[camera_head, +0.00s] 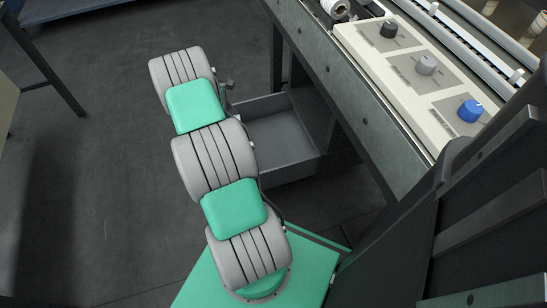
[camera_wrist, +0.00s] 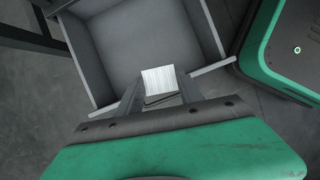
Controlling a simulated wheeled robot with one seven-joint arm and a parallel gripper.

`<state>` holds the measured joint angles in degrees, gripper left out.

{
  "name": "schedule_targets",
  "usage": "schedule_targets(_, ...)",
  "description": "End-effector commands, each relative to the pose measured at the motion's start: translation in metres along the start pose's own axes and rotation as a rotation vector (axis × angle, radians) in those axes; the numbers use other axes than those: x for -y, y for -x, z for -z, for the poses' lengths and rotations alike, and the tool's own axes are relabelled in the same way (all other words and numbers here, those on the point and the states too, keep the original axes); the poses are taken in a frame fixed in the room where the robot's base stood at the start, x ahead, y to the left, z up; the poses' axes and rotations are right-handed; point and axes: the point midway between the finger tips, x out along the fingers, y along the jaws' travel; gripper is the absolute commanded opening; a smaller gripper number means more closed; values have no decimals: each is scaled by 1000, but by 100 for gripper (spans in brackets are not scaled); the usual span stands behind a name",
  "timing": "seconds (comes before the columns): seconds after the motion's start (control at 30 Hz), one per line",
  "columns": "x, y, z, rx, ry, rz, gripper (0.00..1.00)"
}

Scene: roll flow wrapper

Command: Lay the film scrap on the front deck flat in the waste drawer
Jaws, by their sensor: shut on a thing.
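The film scrap (camera_wrist: 160,76) is a small pale, finely striped piece. In the wrist view it sits at the tips of my gripper (camera_wrist: 161,88), which is shut on it. The open waste drawer (camera_wrist: 125,40) is a grey, shallow box with a flat floor, and the scrap shows against its near part. I cannot tell how high the scrap is above the drawer floor. In the head view the drawer (camera_head: 290,145) stands out below the machine deck, with its left part hidden behind my arm. The scrap is not visible in the head view, where my arm hides most of the gripper.
The machine's deck edge (camera_head: 350,100) runs above the drawer on the right. A control panel with black, grey and blue knobs (camera_head: 470,111) lies on top. A dark table leg (camera_head: 52,68) stands at the far left. The floor (camera_head: 100,190) at left is clear.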

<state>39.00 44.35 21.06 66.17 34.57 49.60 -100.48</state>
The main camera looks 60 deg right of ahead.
Motion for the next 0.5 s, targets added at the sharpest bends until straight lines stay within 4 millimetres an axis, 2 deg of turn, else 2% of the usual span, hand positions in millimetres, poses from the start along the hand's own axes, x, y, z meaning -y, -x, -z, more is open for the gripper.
schedule_targets(0.03, -5, -57, -5, 1, 20, -4, 7)
schedule_targets(0.1, -12, -104, -19, 0, 59, -21, 7)
schedule_targets(0.2, -18, -158, -36, 0, 107, -42, 7)
schedule_targets(0.3, -20, -190, -49, -1, 140, -57, 7)
schedule_targets(0.4, -21, -205, -54, 0, 157, -65, 7)
schedule_targets(0.5, -21, -220, -50, -1, 163, -67, 7)
